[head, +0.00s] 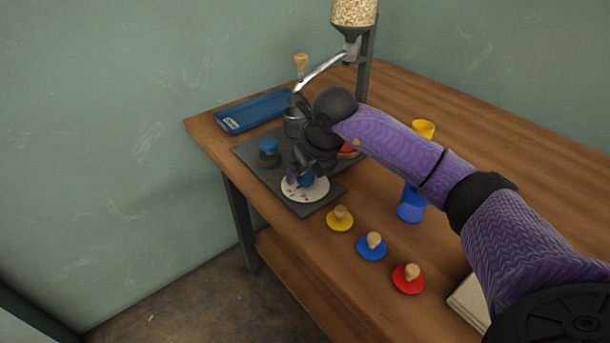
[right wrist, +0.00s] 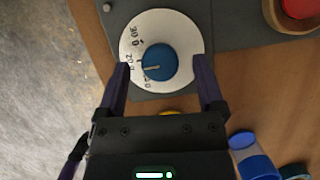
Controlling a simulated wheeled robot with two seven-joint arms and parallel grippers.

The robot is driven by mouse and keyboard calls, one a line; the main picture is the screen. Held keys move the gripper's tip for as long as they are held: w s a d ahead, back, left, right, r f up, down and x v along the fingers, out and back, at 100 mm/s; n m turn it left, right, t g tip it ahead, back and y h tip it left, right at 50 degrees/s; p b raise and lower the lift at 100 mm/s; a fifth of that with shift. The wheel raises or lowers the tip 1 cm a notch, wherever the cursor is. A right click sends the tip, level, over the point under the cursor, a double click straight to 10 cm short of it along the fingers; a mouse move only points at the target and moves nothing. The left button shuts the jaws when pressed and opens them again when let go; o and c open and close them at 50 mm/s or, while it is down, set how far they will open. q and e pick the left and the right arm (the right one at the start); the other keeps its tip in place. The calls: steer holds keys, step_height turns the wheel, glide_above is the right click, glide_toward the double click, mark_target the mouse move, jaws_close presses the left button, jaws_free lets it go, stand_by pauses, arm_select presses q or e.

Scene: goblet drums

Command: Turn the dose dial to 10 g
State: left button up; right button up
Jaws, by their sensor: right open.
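The dose dial is a white disc (head: 318,190) with a blue knob (head: 307,179) at its centre, at the front corner of a dark plate. In the right wrist view the disc (right wrist: 188,30) carries dark numerals along its left side, hard to read. The blue knob (right wrist: 160,60) there has a pale pointer mark toward the lower left; its exact reading is unclear. My right gripper (head: 298,177) is at the dial. In the wrist view its open fingers (right wrist: 160,64) stand on either side of the knob, with gaps showing. My left gripper is not in view.
A grain hopper (head: 353,14) with a metal chute stands behind the dark plate (head: 243,149). A blue tray (head: 252,111) lies at the back left. Yellow (head: 340,220), blue (head: 371,247) and red (head: 408,279) knobbed discs line the table's front edge.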

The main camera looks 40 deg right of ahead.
steer(key=shift+w+f, duration=0.15)
steer(key=shift+f, duration=0.25)
jaws_close()
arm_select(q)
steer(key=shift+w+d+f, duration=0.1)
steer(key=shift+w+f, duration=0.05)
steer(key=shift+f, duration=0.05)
